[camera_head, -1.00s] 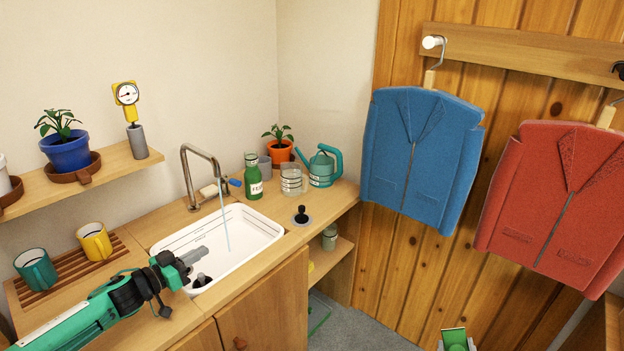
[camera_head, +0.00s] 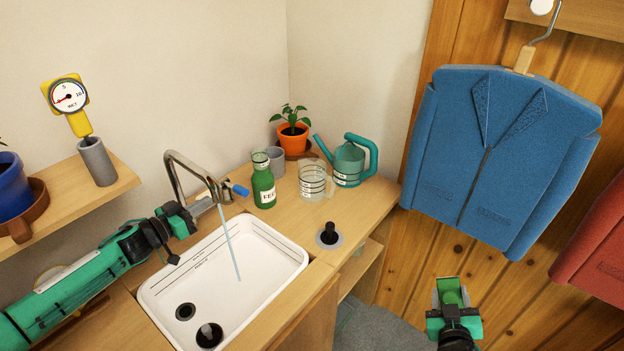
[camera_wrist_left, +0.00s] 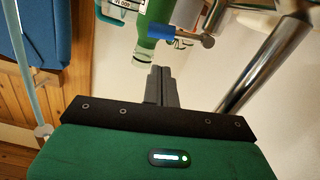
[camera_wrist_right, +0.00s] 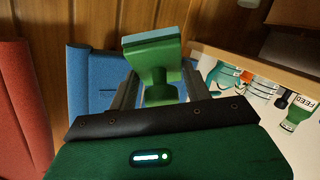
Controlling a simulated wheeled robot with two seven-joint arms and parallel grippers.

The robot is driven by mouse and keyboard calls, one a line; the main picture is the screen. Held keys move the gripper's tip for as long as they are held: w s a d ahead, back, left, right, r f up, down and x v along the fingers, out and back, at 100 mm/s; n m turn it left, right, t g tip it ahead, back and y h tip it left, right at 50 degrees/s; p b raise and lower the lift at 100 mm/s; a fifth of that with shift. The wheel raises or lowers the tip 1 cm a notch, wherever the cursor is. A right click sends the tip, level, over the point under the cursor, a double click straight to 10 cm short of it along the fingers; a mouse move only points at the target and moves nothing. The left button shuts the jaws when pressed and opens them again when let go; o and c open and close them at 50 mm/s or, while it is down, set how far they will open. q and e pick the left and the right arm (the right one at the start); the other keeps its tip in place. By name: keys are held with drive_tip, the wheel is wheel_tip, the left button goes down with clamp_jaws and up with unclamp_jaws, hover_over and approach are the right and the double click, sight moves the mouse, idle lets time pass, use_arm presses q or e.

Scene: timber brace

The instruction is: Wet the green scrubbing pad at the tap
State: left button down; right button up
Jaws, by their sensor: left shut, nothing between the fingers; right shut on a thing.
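The green scrubbing pad (camera_wrist_right: 150,42) has a green handle and a pale bluish face. My right gripper (camera_wrist_right: 152,88) is shut on it; in the head view they show at lower right, the pad (camera_head: 450,291) in the gripper (camera_head: 453,300), apart from the sink. The chrome tap (camera_head: 172,175) has a blue-tipped lever (camera_head: 240,190), and a stream of water (camera_head: 231,245) falls into the white sink (camera_head: 285,262). My left gripper (camera_head: 208,203) is shut and empty near the spout. In the left wrist view its fingers (camera_wrist_left: 162,80) are just short of the blue lever tip (camera_wrist_left: 168,32).
A green bottle (camera_head: 263,188), a glass measuring jug (camera_head: 312,180), a teal watering can (camera_head: 349,162) and an orange plant pot (camera_head: 293,140) stand behind the sink. A black-knobbed plug (camera_head: 329,235) sits on the counter. A blue jacket (camera_head: 500,160) hangs at right.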

sight(235, 188)
drive_tip(key=shift+d+r+p, duration=0.1)
drive_tip(key=shift+r+p, duration=0.35)
use_arm(q)
drive_tip(key=x, duration=0.9)
drive_tip(key=shift+d, duration=0.1)
